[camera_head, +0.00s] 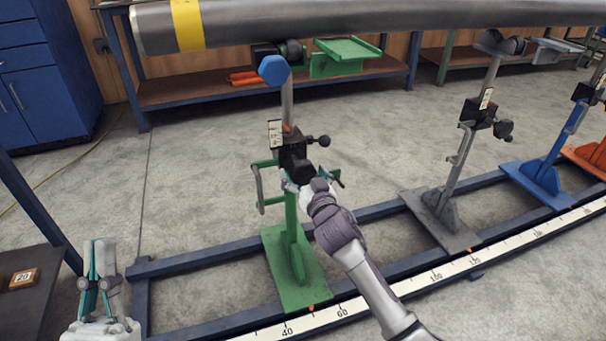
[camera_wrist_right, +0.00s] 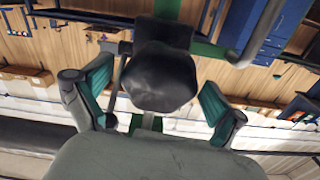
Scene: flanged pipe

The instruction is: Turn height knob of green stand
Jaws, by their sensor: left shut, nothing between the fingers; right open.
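The green stand (camera_head: 289,235) stands upright on a green base plate on the blue rail frame. Its black clamp block carries a dark rounded height knob (camera_head: 303,170) at the front and a smaller ball-ended lever (camera_head: 318,140) above right. My right gripper (camera_head: 312,182) is at the height knob and partly hides it. In the right wrist view the black knob (camera_wrist_right: 163,78) sits between the teal finger pads of my open right gripper (camera_wrist_right: 158,98), with gaps visible on both sides. My left gripper (camera_head: 98,270) is shut and empty at the lower left, away from the stand.
A large grey pipe (camera_head: 400,14) with a yellow band runs above the stands. A grey stand (camera_head: 441,212), a blue stand (camera_head: 535,177) and an orange stand stand to the right. A scale strip (camera_head: 395,292) lies along the front rail. A workbench (camera_head: 190,92) is behind.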

